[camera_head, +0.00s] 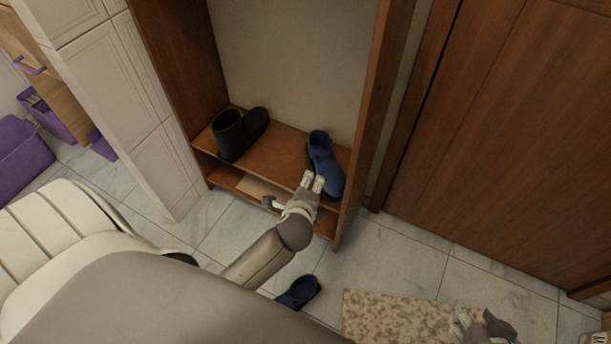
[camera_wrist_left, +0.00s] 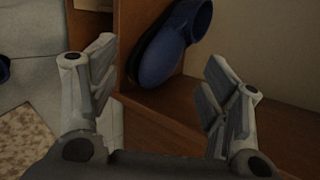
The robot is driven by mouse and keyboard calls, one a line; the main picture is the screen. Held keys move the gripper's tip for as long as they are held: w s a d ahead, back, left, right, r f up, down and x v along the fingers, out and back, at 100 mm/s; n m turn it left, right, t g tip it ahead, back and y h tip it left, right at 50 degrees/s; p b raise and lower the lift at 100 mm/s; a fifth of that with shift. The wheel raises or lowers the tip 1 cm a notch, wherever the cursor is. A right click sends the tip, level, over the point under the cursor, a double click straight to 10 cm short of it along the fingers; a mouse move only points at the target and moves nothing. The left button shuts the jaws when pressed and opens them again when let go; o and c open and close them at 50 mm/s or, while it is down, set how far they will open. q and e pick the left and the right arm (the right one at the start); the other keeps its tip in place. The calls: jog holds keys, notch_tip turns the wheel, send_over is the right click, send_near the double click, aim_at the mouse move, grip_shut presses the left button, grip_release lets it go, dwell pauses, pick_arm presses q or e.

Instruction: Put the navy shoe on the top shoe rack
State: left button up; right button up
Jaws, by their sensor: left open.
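One navy shoe (camera_head: 327,168) is on the top shelf of the wooden shoe rack (camera_head: 283,150), at its right end close to the side panel. In the left wrist view this navy shoe (camera_wrist_left: 163,60) appears beyond and between the fingers, with its toe toward me and somewhat tilted. My left gripper (camera_head: 313,183) is open at the shelf's front edge, by the shoe's toe; I see no grip on it. A second navy shoe (camera_head: 298,292) lies on the floor in front of the rack. My right gripper (camera_head: 485,325) is low at the lower right, partly cut off.
Black boots (camera_head: 238,132) stand at the left of the top shelf. A speckled mat (camera_head: 390,318) lies on the tiled floor. A wooden door (camera_head: 510,140) is at the right. The top shelf's middle is clear.

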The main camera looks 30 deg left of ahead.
pick_arm(q)
jog(key=s+d+r+n+g+h, duration=0.1)
jog(key=s+d+r+n+h, duration=0.1)
jog(key=s+n, duration=0.4)
jog(key=s+d+r+n+g+h, duration=0.1)
jog(key=s+d+r+n+h, duration=0.2)
jog(key=n, duration=0.6)
jog(key=s+d+r, duration=0.2)
jog(key=s, duration=0.1)
jog(key=shift+s+r, duration=0.15)
jog(key=shift+r, duration=0.25)
